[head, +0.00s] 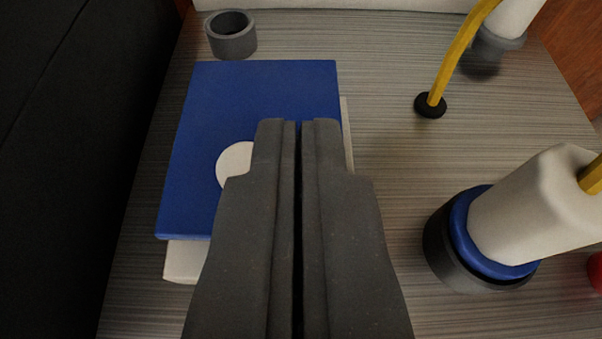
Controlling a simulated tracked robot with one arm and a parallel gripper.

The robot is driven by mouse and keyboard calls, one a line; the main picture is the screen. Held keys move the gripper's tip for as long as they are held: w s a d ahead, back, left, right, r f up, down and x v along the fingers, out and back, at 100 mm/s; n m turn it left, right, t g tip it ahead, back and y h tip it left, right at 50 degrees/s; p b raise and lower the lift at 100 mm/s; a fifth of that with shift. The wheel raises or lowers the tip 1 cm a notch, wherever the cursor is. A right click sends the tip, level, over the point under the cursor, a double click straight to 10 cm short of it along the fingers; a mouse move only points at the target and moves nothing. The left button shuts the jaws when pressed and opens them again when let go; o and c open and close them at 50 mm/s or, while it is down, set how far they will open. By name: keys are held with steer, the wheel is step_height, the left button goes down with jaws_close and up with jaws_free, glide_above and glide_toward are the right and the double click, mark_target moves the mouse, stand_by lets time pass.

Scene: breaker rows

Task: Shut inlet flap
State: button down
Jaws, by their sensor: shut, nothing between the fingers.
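A flat blue panel (255,90) with a pale round disc (234,164) on it lies over a white base (183,262). The base shows past the panel's lower left edge and along its right side. This panel may be the inlet flap; no label shows, and I cannot tell if it is open or shut. My gripper (299,123) is shut and empty, its two dark fingers side by side. In the picture it overlaps the panel's right part and hides its lower right corner and part of the disc. I cannot tell whether the fingertips touch the panel.
A grey ring (231,36) stands behind the panel. A yellow rod (455,52) rises from a black foot (430,105) at the upper right. A white fitting (530,210) with a blue collar stands at the right. A dark surface (70,120) borders the left. Striped tabletop (385,150) is bare between.

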steer(key=s+f, duration=0.3)
steer(key=s, duration=0.5)
steer(key=shift+s+d, duration=0.25)
steer(key=shift+s, duration=0.1)
steer(key=w+d+r+p, duration=0.2)
steer(key=w+d+r, duration=0.15)
steer(key=r, duration=0.35)
steer(key=w+d+r+p, duration=0.2)
steer(key=d+r, duration=0.2)
steer(key=r, duration=0.3)
steer(key=w+d+r+p, duration=0.1)
steer(key=w+d+r, duration=0.2)
steer(key=r, duration=0.5)
steer(key=s+d+r+t+h+p, duration=0.1)
steer(key=d+r+t+p, duration=0.1)
steer(key=d+r, duration=1.8)
steer(key=shift+s+m+p, duration=0.2)
steer(key=shift+m+p, duration=0.2)
steer(key=shift+p, duration=0.2)
